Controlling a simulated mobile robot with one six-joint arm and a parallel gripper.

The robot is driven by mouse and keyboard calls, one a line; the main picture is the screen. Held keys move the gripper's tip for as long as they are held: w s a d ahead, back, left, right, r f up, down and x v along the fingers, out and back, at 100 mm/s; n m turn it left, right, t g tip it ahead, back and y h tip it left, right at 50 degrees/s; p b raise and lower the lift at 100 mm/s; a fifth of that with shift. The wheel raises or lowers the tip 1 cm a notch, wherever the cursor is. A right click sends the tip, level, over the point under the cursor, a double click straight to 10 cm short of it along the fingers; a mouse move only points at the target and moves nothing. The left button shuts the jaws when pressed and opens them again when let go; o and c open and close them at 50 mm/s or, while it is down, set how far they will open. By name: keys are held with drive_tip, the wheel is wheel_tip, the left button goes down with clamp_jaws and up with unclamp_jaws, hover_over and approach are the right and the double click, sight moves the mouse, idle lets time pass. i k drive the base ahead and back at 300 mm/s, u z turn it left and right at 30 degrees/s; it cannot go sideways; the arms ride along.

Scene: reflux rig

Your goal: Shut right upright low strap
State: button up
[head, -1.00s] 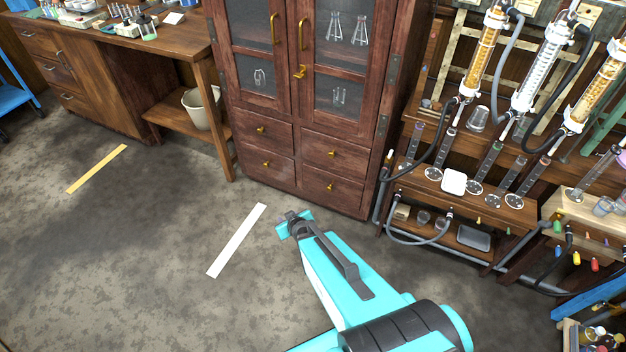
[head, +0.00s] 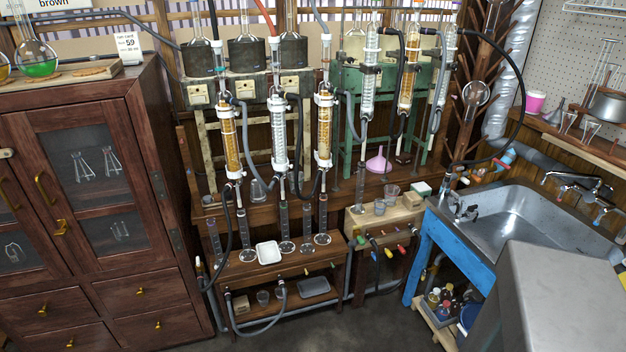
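The reflux rig stands along the back wall. Three upright glass condensers, an amber one (head: 228,143), a clear one (head: 279,130) and another amber one (head: 324,130), hang at the left over a wooden stand. Three more, a clear one (head: 369,80), an amber one (head: 407,75) and a clear one (head: 445,70), hang at the right before a green frame (head: 349,110). Dark hoses and small fittings run along them. The right upright's low strap is too small to pick out, and I cannot tell whether it is open or shut. My gripper is out of view.
A wooden cabinet (head: 150,180) stands at the left. A wooden stand (head: 300,262) with cylinders and a white dish (head: 269,252) is in front. A metal sink (head: 525,222) on a blue frame (head: 450,245) and a grey block (head: 565,300) limit the right. Little floor (head: 350,325) shows.

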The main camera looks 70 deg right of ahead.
sight(322, 163)
drive_tip(key=u, duration=0.15)
drive_tip(key=k, duration=0.55)
drive_tip(key=z, duration=0.75)
drive_tip(key=i, duration=0.45)
drive_tip(key=u, duration=0.1)
